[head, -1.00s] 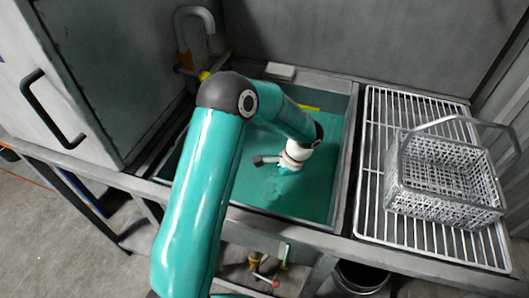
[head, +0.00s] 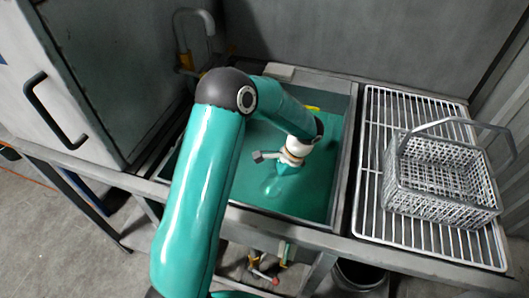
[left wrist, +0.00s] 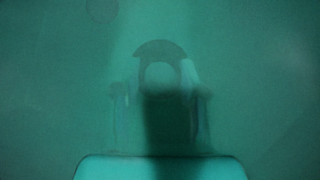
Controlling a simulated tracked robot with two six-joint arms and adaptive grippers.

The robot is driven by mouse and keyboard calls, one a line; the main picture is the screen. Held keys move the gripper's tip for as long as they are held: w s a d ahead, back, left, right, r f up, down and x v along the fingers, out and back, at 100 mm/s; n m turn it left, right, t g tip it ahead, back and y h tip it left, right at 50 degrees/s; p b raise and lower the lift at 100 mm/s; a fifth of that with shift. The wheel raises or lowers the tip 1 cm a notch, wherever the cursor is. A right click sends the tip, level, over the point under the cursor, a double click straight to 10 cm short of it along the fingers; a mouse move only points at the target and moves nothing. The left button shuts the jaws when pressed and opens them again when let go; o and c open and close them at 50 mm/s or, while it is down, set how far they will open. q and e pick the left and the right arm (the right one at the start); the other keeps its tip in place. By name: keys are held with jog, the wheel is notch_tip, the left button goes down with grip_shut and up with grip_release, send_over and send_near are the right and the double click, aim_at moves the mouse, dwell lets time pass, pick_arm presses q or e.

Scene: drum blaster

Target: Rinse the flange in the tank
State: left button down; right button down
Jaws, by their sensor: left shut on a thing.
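The tank (head: 346,165) is a sunken basin filled with green liquid (head: 315,195). My left arm reaches over it, and my left gripper (head: 274,190) points down into the liquid, where its tips are blurred. The left wrist view shows the flange (left wrist: 160,47) as a dark ring, dim through the green murk, between and just beyond the fingers of my left gripper (left wrist: 160,92). The gripper is shut on it. A dark shadow covers the lower middle, so the exact contact is hidden. My right gripper is not in view.
A wire basket (head: 440,185) with a raised handle stands on a metal rack (head: 378,215) right of the tank. A tap (head: 194,40) rises behind the tank. A grey cabinet (head: 85,75) with a black handle stands at the left.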

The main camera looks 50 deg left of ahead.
pick_arm(q)
jog(key=shift+f, duration=0.2)
jog(key=shift+f+b, duration=0.7)
jog(key=shift+r, duration=0.25)
jog(key=shift+r+p, duration=0.65)
jog(key=shift+r, duration=0.05)
dwell(0.5)
notch_tip(320, 180, up, 27)
jog(key=p, duration=1.9)
jog(key=shift+f, duration=0.2)
dwell(0.7)
